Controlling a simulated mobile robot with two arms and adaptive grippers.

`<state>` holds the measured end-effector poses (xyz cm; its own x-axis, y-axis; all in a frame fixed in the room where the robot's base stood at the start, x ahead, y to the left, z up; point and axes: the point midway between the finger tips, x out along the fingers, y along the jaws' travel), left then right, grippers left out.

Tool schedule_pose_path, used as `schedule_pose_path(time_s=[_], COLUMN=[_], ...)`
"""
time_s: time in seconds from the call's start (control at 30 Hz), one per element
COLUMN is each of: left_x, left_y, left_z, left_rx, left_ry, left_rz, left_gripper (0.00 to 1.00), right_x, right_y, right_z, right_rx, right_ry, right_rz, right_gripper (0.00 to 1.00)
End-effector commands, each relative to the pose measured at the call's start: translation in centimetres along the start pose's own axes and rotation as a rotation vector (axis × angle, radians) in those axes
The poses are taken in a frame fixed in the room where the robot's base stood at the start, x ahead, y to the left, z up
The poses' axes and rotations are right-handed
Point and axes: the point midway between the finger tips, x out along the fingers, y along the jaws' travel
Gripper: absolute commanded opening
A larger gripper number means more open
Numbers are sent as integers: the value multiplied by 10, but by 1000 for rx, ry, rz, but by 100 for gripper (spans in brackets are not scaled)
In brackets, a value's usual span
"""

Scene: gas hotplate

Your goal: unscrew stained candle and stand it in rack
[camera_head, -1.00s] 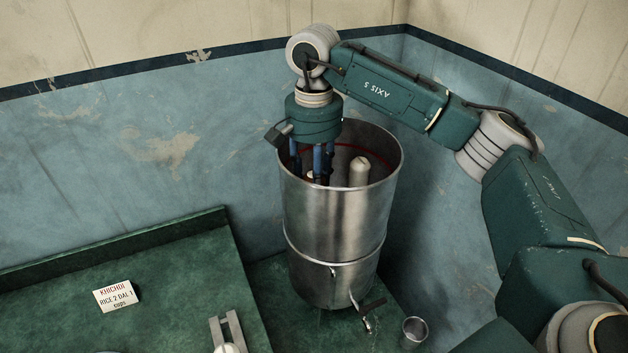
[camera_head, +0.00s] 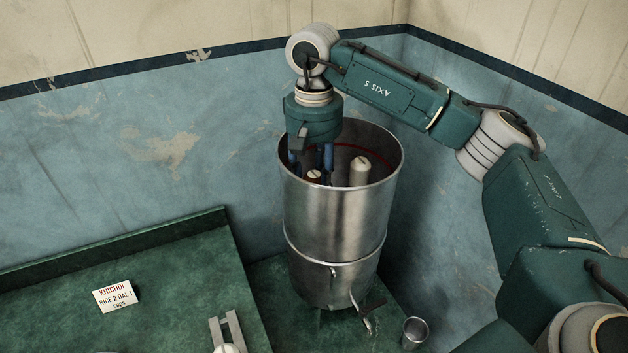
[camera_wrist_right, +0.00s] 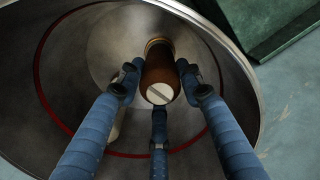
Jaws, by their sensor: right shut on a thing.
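The stained candle (camera_wrist_right: 160,78) is brown with a pale slotted end and stands inside the steel drum (camera_head: 340,225). My right gripper (camera_wrist_right: 158,95) reaches down into the drum with its blue fingers closed around this candle. In the head view the gripper (camera_head: 316,165) shows above the rim, and the candle's pale end (camera_head: 313,175) shows low between the fingers. A cleaner, cream candle (camera_head: 360,170) stands upright to the right, apart from the fingers. The candle's lower end is hard to see. I cannot identify a rack for certain. My left gripper is out of view.
A printed card (camera_head: 116,295) and a grey forked object (camera_head: 229,332) are on the green counter (camera_head: 180,275), which is otherwise mostly clear.

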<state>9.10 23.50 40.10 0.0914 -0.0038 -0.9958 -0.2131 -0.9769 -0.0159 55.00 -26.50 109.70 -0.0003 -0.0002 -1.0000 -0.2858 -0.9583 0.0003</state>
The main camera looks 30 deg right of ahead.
Motion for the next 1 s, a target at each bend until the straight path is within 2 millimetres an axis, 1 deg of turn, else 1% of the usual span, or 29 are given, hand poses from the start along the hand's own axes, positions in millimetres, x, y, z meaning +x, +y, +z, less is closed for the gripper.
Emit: schedule_pose_path(time_s=[0.1, 0.2, 0.3, 0.57, 0.67, 0.83, 0.9, 1.0], left_x=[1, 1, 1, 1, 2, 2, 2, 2], left_y=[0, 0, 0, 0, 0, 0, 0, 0], left_z=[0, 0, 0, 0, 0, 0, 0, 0], left_rx=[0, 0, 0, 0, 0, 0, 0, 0], left_ry=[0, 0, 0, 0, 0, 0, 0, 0], left_rz=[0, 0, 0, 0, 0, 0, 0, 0], left_gripper=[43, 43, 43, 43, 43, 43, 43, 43], right_x=[0, 0, 0, 0, 0, 0, 0, 0], right_y=[0, 0, 0, 0, 0, 0, 0, 0], right_z=[0, 0, 0, 0, 0, 0, 0, 0], right_rx=[-175, -291, -344, -358, -446, -690, -757, -798], right_ry=[-1, 0, 0, 0, 0, 0, 0, 0], right_rz=[1, 1, 1, 0, 0, 0, 0, 0], right_gripper=[9, 9, 9, 9, 9, 10, 9, 9])
